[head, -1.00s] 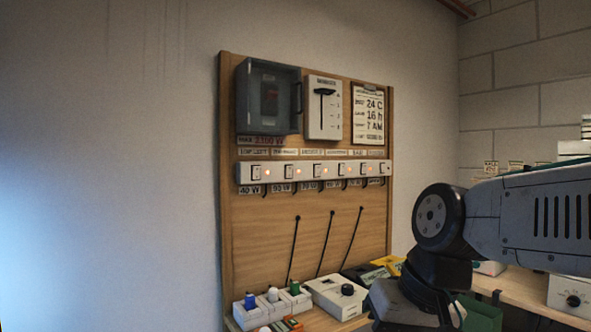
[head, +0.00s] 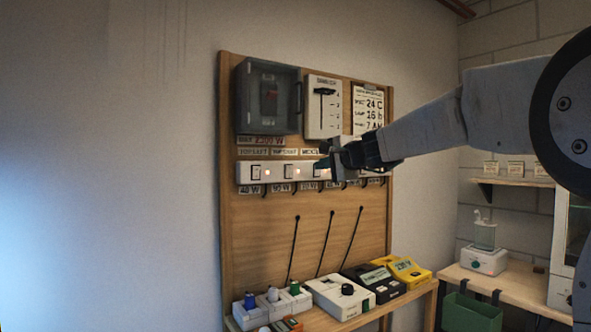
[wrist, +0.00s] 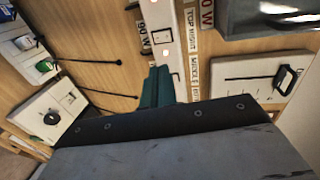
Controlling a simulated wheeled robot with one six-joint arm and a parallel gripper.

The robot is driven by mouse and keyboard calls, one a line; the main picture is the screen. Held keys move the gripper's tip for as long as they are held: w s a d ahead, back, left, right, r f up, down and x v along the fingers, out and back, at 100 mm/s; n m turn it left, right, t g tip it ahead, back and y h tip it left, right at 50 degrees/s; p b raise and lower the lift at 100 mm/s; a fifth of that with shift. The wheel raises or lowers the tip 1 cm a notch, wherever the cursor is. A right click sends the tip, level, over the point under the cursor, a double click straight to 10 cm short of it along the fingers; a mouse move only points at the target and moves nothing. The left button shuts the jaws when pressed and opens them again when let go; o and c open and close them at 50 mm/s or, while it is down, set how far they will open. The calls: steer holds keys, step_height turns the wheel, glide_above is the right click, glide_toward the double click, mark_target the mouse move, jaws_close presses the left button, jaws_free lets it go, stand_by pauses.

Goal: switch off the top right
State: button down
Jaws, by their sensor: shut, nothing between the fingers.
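A white switch strip (head: 244,173) runs across the wooden board, with a row of rocker switches and small red lights. The top right switch (head: 288,171) is second from the left, under its label (head: 284,152). Its light is lit. The TOP RIGHT label (wrist: 190,30) also shows in the wrist view. My gripper (head: 324,164) is shut and empty, its teal fingertips (wrist: 158,84) in front of the strip, just right of the top right switch, near the third switch. I cannot tell whether they touch. My arm and gripper hide part of the strip's right side.
Above the strip are a grey box (head: 250,100), a white slider panel (head: 324,118) and a notice (head: 368,100). Below, several devices, including a white knob box (head: 335,298) and a yellow one (head: 411,272), stand on the shelf. Cables hang on the board between.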

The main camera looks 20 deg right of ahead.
glide_toward(290, 169)
steer(key=x, duration=0.5)
steer(key=shift+w+a+f, duration=0.1)
steer(key=shift+w+f, duration=0.05)
steer(key=shift+f, duration=0.2)
steer(key=shift+w+a+r, duration=0.1)
steer(key=shift+w+a, duration=0.05)
steer(key=shift+w, duration=0.45)
